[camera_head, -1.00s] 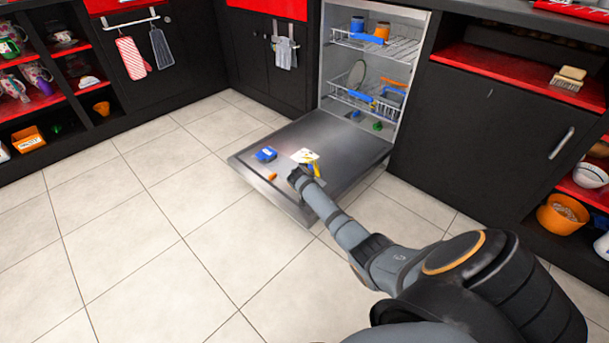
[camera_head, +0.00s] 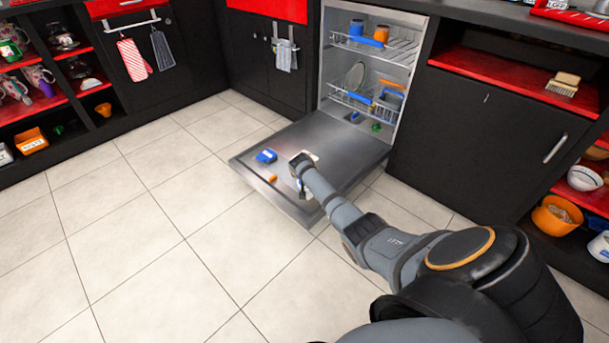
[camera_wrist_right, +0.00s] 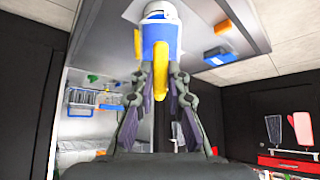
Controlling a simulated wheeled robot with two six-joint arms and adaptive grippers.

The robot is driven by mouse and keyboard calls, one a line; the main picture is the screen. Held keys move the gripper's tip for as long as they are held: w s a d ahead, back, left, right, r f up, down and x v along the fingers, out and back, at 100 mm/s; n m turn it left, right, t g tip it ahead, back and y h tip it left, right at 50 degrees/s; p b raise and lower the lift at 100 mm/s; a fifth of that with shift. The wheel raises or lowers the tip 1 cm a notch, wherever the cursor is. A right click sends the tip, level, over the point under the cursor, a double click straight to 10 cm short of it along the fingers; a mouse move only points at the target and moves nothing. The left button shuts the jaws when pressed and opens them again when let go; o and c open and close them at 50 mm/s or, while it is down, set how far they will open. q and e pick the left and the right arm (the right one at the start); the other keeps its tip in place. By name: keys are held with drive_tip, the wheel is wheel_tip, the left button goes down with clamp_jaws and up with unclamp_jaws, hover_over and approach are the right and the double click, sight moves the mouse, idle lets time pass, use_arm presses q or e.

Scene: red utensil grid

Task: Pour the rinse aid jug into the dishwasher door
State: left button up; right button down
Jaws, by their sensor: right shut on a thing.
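The rinse aid jug (camera_wrist_right: 157,28) is white with a blue band and a yellow handle. My right gripper (camera_wrist_right: 158,78) is shut on it, with the fingers on both sides of the yellow handle. In the head view my right gripper (camera_head: 303,172) is over the front part of the lowered dishwasher door (camera_head: 337,137). It hides most of the jug there; only a pale part shows beside the wrist. The wrist view appears turned over, so I cannot tell the jug's exact tilt or whether liquid flows. My left gripper is not in view.
A blue item (camera_head: 266,155) and a small orange item (camera_head: 272,178) lie on the door left of my gripper. The dishwasher racks (camera_head: 365,105) hold dishes and utensils. Dark cabinets stand on both sides. The tiled floor in front is clear.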

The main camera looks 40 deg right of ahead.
idle(0.4)
drive_tip(key=shift+w+d+r+g+y, duration=0.2)
drive_tip(key=shift+w+r+g+y, duration=0.1)
drive_tip(key=shift+g, duration=0.1)
drive_tip(key=shift+r, duration=0.15)
drive_tip(key=shift+w+d+g+y+b, duration=0.25)
drive_tip(key=shift+g+y+b, duration=0.15)
drive_tip(key=shift+b, duration=0.65)
drive_tip(key=shift+w+d+r+b, duration=0.1)
drive_tip(key=shift+b, duration=0.3)
drive_tip(key=shift+r+g+y, duration=0.15)
drive_tip(key=shift+g+y, duration=0.15)
